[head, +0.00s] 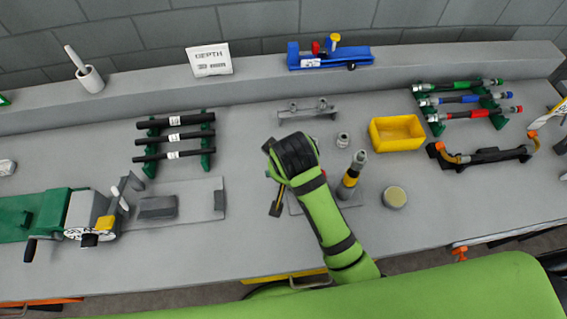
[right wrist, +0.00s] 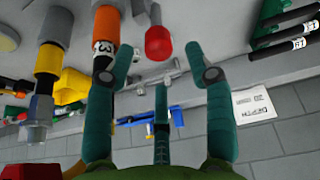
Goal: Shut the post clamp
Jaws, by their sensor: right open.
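In the right wrist view a red ball knob (right wrist: 158,42) sits on a short grey stem between my right gripper's (right wrist: 160,72) spread fingers, apart from them as far as I can tell. The gripper is open and empty. Just left of it stands an orange-and-black labelled piece (right wrist: 103,38), partly behind one finger; I cannot tell whether the clamp is around it. In the head view my right arm covers most of the post clamp area. A dark strip with a yellow mark (head: 276,208) shows below the wrist. My left gripper is not in view.
A grey, black and yellow upright fitting (head: 352,175) stands close to the right of my arm, with a round pale-topped tin (head: 395,197) beyond it. A yellow bin (head: 397,133), a rack of black hoses (head: 175,136) and a green machine (head: 50,212) flank the area.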

